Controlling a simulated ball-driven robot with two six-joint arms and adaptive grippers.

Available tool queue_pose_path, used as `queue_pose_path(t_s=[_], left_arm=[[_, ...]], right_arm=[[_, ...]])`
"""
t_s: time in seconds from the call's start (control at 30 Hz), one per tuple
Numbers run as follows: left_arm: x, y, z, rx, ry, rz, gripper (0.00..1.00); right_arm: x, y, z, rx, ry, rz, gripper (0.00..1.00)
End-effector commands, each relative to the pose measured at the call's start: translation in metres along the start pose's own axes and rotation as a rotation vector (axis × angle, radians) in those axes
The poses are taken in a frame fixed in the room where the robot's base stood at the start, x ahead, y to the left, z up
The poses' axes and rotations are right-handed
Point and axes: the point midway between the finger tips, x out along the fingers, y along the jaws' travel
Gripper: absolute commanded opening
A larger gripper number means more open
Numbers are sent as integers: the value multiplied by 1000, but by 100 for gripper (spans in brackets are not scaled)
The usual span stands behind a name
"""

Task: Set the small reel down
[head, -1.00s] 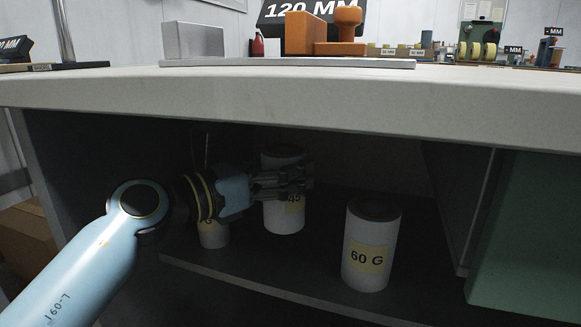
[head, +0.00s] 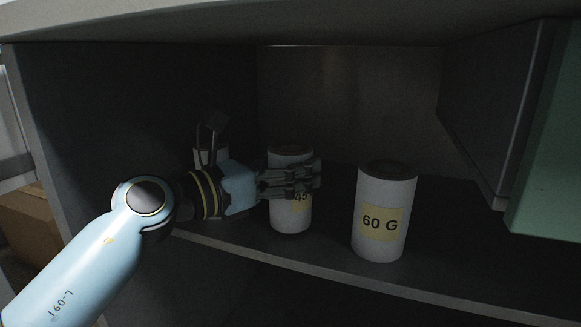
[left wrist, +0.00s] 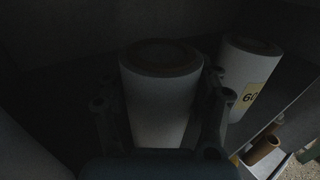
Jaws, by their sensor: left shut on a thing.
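The reel marked 45 (head: 291,214) is a white upright roll with a yellow label, inside the dark cabinet. My left gripper (head: 318,178) is shut around its upper half, with its fingers across the front. The reel's bottom is at or close to the shelf (head: 330,232); I cannot tell whether it touches. In the left wrist view the held reel (left wrist: 160,105) stands between the two fingers (left wrist: 160,90), its dark core facing up. My right gripper is not in view.
A white reel marked 60 G (head: 383,225) stands to the right, apart from the held one. Another pale reel (head: 203,157) is partly hidden behind my left wrist. The cabinet's left wall (head: 90,120) and the green panel (head: 548,150) bound the space.

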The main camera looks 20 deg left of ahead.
Motion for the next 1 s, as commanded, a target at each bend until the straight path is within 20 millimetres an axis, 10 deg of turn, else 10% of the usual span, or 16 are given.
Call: queue_pose_path(t_s=[0.97,1.0], left_arm=[[0,0,-11,-1,-1,0,26],[0,0,-11,-1,-1,0,67]], right_arm=[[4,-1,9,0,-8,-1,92],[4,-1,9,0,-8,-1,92]])
